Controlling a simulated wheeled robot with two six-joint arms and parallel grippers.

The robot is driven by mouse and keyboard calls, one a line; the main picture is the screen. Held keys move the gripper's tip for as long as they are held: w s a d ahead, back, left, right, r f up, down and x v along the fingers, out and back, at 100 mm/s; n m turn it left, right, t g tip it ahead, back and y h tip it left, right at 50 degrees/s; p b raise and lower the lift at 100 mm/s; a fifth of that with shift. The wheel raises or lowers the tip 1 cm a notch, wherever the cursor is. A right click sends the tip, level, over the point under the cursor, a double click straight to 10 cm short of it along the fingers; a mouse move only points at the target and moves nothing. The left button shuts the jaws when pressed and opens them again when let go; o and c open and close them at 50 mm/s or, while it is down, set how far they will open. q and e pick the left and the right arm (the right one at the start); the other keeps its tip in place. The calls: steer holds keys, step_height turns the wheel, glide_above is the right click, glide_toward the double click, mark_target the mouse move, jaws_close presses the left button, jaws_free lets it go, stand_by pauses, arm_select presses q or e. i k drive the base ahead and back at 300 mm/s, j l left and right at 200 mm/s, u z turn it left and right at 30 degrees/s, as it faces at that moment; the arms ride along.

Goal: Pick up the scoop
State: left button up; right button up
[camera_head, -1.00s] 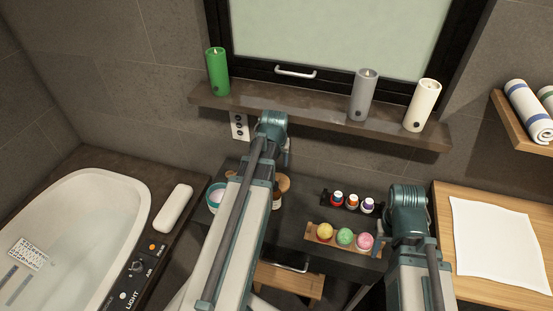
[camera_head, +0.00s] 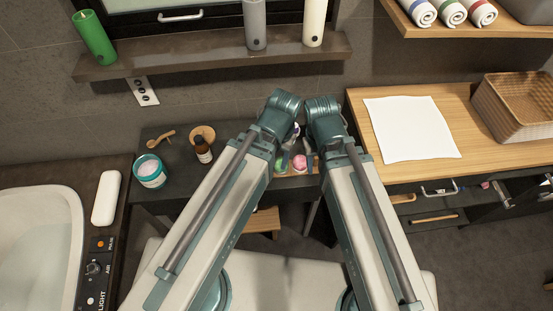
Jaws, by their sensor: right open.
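A small wooden scoop (camera_head: 160,138) lies on the dark vanity top (camera_head: 150,205), left of my arms. Just below it stands a teal jar (camera_head: 150,172) with pale contents. My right gripper (camera_head: 309,152) points down over the tray of bath bombs and is open, clear of the scoop. My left gripper (camera_head: 285,152) is beside it, mostly hidden behind its own arm; its jaws cannot be made out. Both grippers are well to the right of the scoop.
A brown bottle (camera_head: 203,151) and a wooden bowl (camera_head: 203,133) stand right of the scoop. A pink bath bomb (camera_head: 299,162) shows between my grippers. A shelf with candles (camera_head: 215,50) runs above. The bathtub (camera_head: 40,235) is at left, a wooden counter with a white cloth (camera_head: 411,129) at right.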

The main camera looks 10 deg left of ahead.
mark_target(152, 144)
steer(key=u, duration=0.5)
steer(key=k+l+u, duration=0.1)
steer(key=u, duration=0.85)
steer(key=k+j, duration=0.4)
steer(key=k, duration=0.05)
